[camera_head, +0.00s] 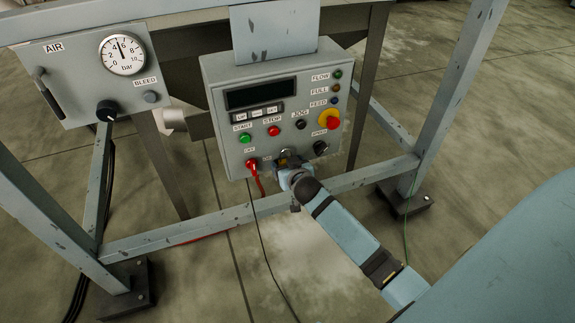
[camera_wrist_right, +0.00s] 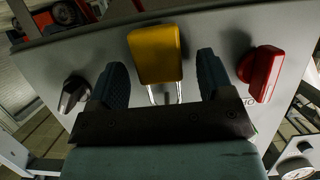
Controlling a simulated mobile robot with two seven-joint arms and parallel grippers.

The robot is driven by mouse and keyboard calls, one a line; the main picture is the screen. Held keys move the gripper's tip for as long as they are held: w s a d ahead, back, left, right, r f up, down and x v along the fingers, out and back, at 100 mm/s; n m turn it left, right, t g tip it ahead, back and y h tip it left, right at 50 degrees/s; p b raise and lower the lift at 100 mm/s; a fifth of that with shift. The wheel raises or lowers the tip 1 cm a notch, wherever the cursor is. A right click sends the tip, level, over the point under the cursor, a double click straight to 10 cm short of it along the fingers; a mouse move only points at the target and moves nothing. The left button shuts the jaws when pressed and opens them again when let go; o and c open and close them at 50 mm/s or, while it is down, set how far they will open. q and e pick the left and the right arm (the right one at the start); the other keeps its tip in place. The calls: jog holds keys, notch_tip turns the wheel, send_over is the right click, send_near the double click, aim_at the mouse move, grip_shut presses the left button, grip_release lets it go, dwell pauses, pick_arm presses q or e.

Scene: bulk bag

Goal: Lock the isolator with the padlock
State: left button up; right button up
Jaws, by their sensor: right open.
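The yellow padlock (camera_wrist_right: 155,52) with its silver shackle (camera_wrist_right: 165,92) is at the grey panel face in the right wrist view, where the panel appears turned over. My right gripper (camera_wrist_right: 159,66) is open, with one dark finger on each side of the padlock and a gap on both sides. In the head view the right gripper (camera_head: 287,164) is at the panel's lower edge and mostly hides the padlock. The red isolator handle (camera_head: 252,166) is just left of it. The handle also shows in the right wrist view (camera_wrist_right: 262,72). My left gripper is not in view.
The control box (camera_head: 222,113) carries buttons, lamps and a red emergency stop (camera_head: 330,119). A black knob (camera_head: 320,147) is right of my gripper. A frame rail (camera_head: 340,181) runs beneath the box. An air panel (camera_head: 75,85) with a gauge is at left.

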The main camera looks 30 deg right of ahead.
jog(key=p+v, duration=0.2)
jog(key=v, duration=1.1)
jog(key=s+a+f+n+g+y, duration=0.1)
jog(key=s+a+f+n+y, duration=0.15)
jog(key=s+a, duration=0.5)
jog(key=s+a+f+n+g+y, duration=0.1)
jog(key=s+a+f+n+y, duration=0.2)
jog(key=s+a, duration=0.45)
pick_arm(q)
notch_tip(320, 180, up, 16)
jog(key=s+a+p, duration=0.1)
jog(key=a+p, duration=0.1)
jog(key=p, duration=2.1)
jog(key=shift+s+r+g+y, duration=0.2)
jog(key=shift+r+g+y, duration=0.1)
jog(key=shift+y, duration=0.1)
pick_arm(e)
notch_tip(320, 180, up, 18)
jog(key=s+y, duration=0.1)
jog(key=shift+s+d+f, duration=0.15)
jog(key=shift+d+f, duration=0.05)
jog(key=shift+d, duration=0.2)
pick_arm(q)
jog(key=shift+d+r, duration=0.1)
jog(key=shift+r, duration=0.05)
